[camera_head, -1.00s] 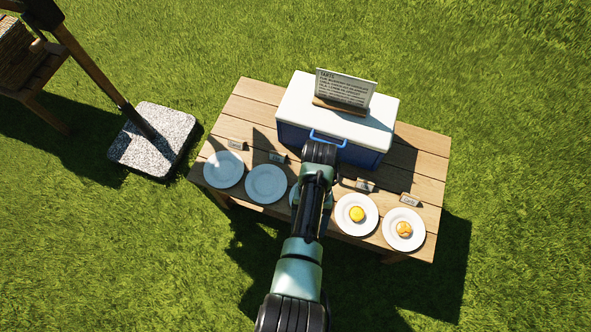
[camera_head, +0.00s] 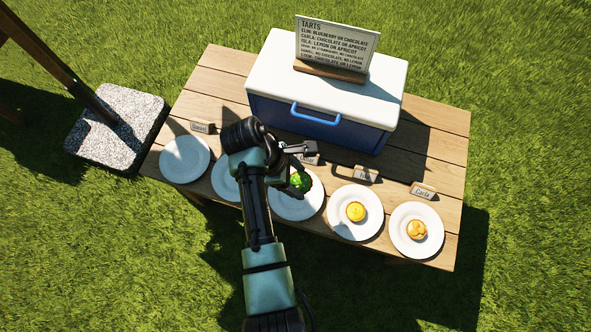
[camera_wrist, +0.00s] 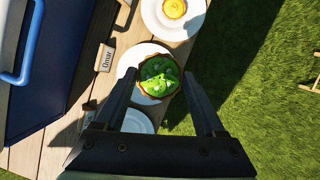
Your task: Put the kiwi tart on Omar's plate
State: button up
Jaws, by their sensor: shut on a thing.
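The kiwi tart (camera_head: 299,181) is round, with green fruit in a brown crust. My gripper (camera_wrist: 159,78) is shut on it, with one finger on each side in the wrist view. Omar's plate (camera_head: 290,212) is white and round, the middle one of the row. The card reading Omar (camera_wrist: 104,58) stands beside this plate in the wrist view. The tart (camera_wrist: 160,74) appears over the plate, covering much of it. I cannot tell whether the tart touches the plate. In the head view my arm hides part of the plate's left side.
A plate with a yellow tart (camera_head: 355,211) and one with an orange-topped tart (camera_head: 417,230) stand to the right. Two empty plates are left, the nearer (camera_head: 222,184) partly behind my arm. A blue cooler (camera_head: 330,129) with a tarts sign (camera_head: 338,44) stands behind.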

aim_at(294, 183)
jog(key=f+n+t+b, duration=0.1)
jog(key=f+n+b, duration=0.1)
jog(key=w+f+n+b, duration=0.1)
jog(key=f+n+b, duration=0.1)
jog(key=b, duration=0.1)
jog(key=f+n+t+b, duration=0.1)
jog(key=f+n+b, duration=0.1)
jog(key=n+b, duration=0.1)
jog(key=shift+w+a+f+t+y, duration=0.2)
jog(key=shift+w+a+t+y, duration=0.1)
jog(key=shift+y, duration=0.1)
notch_tip(294, 183, down, 11)
jog(key=n+b, duration=0.1)
jog(key=b, duration=0.3)
jog(key=n+b, duration=0.2)
jog(key=b, duration=0.2)
jog(key=shift+w+a+t+y, duration=0.15)
jog(key=shift+t+y, duration=0.25)
jog(key=shift+r, duration=0.1)
jog(key=o, duration=1.3)
jog(key=shift+o, duration=0.2)
